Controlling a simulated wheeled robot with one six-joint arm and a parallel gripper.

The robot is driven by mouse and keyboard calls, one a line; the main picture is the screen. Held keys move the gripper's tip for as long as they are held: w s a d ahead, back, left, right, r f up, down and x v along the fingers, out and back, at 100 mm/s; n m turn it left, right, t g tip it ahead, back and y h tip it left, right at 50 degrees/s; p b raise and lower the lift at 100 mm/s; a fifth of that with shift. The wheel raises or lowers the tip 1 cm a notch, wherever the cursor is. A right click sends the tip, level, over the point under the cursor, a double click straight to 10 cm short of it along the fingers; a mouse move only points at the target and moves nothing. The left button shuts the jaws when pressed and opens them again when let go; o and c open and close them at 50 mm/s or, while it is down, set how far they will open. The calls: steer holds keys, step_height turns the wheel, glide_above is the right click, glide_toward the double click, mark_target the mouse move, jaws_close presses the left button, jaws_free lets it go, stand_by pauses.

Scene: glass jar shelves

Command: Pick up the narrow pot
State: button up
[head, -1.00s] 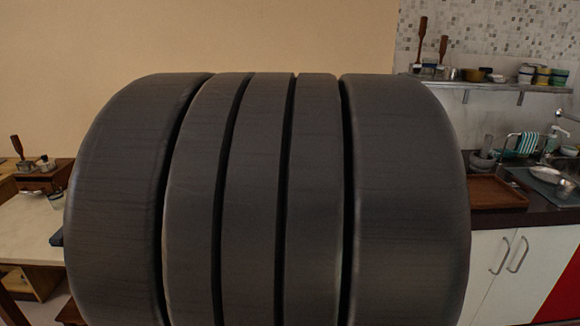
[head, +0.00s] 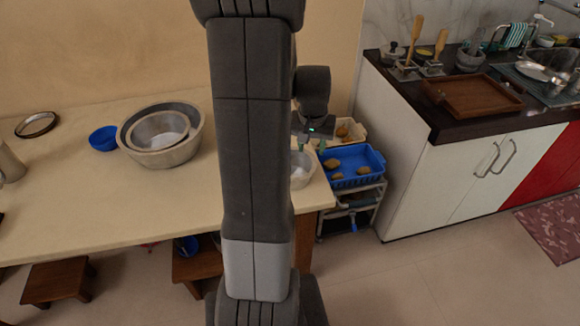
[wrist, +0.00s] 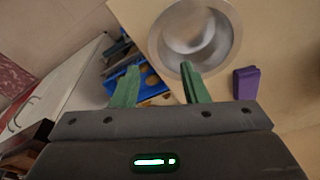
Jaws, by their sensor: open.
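A round metal pot (wrist: 195,38) with a pale rim shows at the top of the wrist view, on the tan tabletop close to its edge. I take it for the narrow pot. In the head view a pot (head: 301,170) stands at the table's right end, partly hidden behind my arm. My gripper (wrist: 160,70) is open, with green fingers and nothing between them. The right finger's tip reaches near the pot's lower rim in the wrist view; I cannot tell whether they touch. In the head view my gripper (head: 311,147) hangs just above and behind the pot.
A purple block (wrist: 246,83) lies right of the pot. A blue crate (head: 352,166) with brown lumps stands on a rack beyond the table's right end. Nested metal bowls (head: 160,135) and a blue bowl (head: 103,138) stand left. A counter (head: 440,118) stands right.

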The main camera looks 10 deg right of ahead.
mark_target(312, 166)
steer(key=f, duration=0.5)
steer(key=shift+w+d+f, duration=0.15)
steer(key=shift+w+d, duration=0.05)
steer(key=shift+w, duration=0.2)
steer(key=shift+w+d+f+p, duration=0.1)
steer(key=shift+w+d+f, duration=0.05)
steer(key=shift+f, duration=0.7)
steer(key=shift+w+d+f+p, duration=0.1)
steer(key=shift+w+f, duration=0.1)
steer(key=shift+f, duration=0.7)
steer(key=shift+w+d+f+p, duration=0.1)
steer(key=shift+w+d+f, duration=0.05)
steer(key=shift+f, duration=0.7)
steer(key=shift+c, duration=0.2)
jaws_close()
